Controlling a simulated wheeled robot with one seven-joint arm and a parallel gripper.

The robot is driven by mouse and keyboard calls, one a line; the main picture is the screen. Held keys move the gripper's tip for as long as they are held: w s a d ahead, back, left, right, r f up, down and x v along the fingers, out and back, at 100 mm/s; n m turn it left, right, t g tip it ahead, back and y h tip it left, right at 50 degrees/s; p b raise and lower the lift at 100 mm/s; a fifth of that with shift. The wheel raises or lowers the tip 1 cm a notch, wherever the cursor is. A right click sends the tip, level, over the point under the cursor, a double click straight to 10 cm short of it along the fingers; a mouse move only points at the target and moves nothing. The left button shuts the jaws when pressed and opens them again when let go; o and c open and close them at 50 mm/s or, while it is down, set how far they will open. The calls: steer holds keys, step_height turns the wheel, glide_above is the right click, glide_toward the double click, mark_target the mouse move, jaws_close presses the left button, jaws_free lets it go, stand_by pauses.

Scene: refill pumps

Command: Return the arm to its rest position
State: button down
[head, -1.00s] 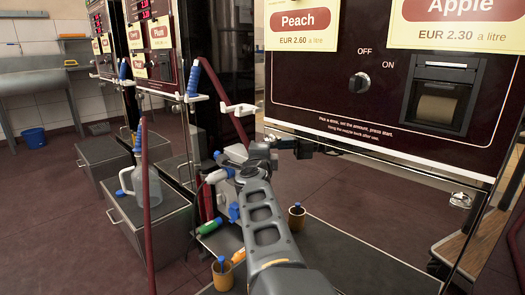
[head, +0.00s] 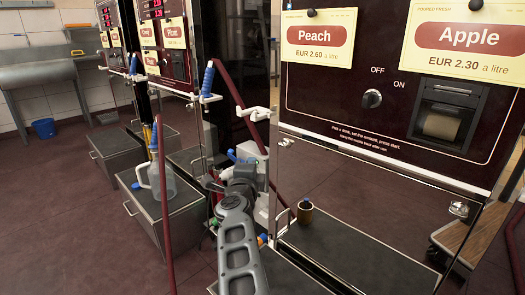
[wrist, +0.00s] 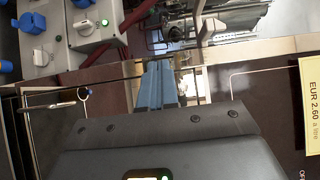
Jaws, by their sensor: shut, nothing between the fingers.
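My gripper shows in the wrist view as two blue fingers (wrist: 157,85) side by side, shut with nothing between them. They point toward the dark machine front and clutter beyond. In the head view my arm reaches up from the bottom centre, its far end left of the Peach and Apple machine (head: 345,115). The fingers cannot be made out clearly there.
A nozzle with a blue grip (head: 208,78) hangs on a white holder left of the arm, with a red hose beside it. A clear jug (head: 160,182) stands on a grey cabinet at left.

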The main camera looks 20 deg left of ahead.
steer(key=s+d+f+n+h, duration=0.1)
steer(key=s+d+f+n, duration=0.15)
steer(key=d+f, duration=0.45)
steer(key=s+d+f+n+t+h+p, duration=0.1)
steer(key=s+d+f, duration=0.2)
steer(key=d, duration=0.9)
steer(key=s+d+f+n, duration=0.1)
steer(key=s+d+f, duration=0.3)
steer(key=d, duration=0.5)
steer(key=s+d+f+n+h, duration=0.1)
steer(key=s+d+f+n, duration=0.2)
steer(key=s+d, duration=0.7)
steer(key=s+d+f+n, duration=0.2)
steer(key=s+d+n, duration=0.1)
steer(key=s+d, duration=0.7)
steer(key=s+d+r+n+g+h, duration=0.1)
steer(key=s+r, duration=0.3)
steer(key=s, duration=0.5)
steer(key=s+r+n+g, duration=0.15)
steer(key=s+r, duration=0.35)
steer(key=s, duration=0.5)
steer(key=s+d+r+n+g+h, duration=0.1)
steer(key=s+r, duration=0.3)
steer(key=s, duration=0.5)
step_height(320, 180, up, 25)
steer(key=s+p, duration=0.2)
steer(key=p, duration=1.9)
steer(key=shift+a+n+p, duration=0.2)
steer(key=shift+n+p, duration=0.1)
steer(key=shift+p, duration=0.1)
